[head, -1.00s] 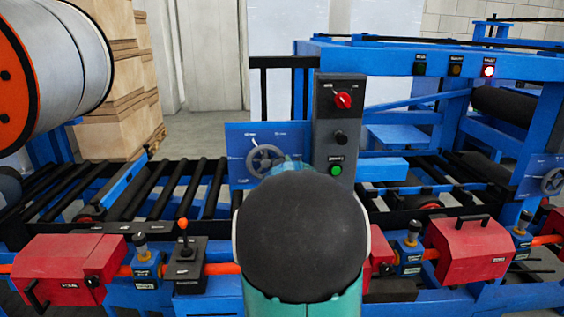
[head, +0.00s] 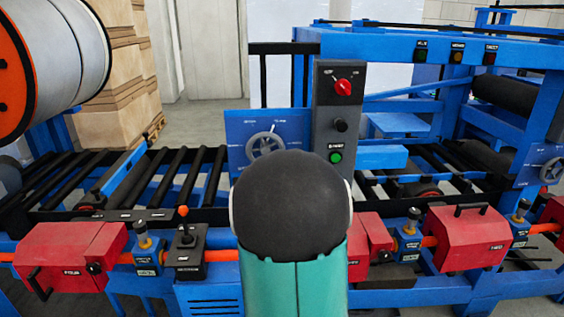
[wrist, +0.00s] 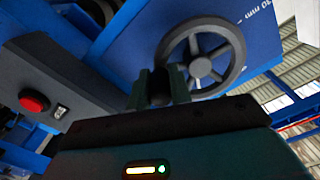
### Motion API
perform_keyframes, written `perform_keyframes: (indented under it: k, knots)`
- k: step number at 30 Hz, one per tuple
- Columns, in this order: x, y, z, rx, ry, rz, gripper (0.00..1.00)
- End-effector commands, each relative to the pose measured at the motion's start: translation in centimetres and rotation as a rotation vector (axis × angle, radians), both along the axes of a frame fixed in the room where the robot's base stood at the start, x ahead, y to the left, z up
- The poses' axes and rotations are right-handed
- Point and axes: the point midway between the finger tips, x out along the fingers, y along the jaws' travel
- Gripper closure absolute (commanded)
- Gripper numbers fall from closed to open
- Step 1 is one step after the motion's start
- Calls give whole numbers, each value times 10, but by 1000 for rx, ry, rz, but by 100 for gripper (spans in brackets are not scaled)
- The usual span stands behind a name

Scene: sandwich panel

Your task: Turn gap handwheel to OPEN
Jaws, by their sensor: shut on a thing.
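The gap handwheel (head: 265,148) is a grey spoked wheel on a blue marked panel (head: 238,125), left of a dark control column. My own arm covers the area just below the wheel in the head view, and my gripper is hidden there. In the wrist view the handwheel (wrist: 236,68) is large, with its rim and hub in sight. My gripper (wrist: 160,88) is at the lower left of the rim, its fingers closed around a dark part there. I cannot tell whether that part is the rim or a knob on it. The panel lettering is too small to read.
The control column (head: 325,110) carries a red selector (head: 343,87), a black knob (head: 340,125) and a green button (head: 335,158). A second handwheel (head: 552,170) is at the far right. Red boxes (head: 466,238) and a joystick box (head: 186,250) line the front rail.

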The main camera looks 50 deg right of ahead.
Motion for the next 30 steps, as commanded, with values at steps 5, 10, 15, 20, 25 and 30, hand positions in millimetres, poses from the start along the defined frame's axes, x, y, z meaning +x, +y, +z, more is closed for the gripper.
perform_keyframes:
  k: [5,10,15,20,25,30]
  knots:
    - [5,5,-9,114,-123,1,100]
    - [9,9,-14,222,-245,0,100]
    - [15,14,-18,329,-366,0,100]
    - [21,19,-20,428,-480,1,100]
    - [27,24,-22,531,-597,-1,100]
    - [32,29,-22,621,-699,0,100]
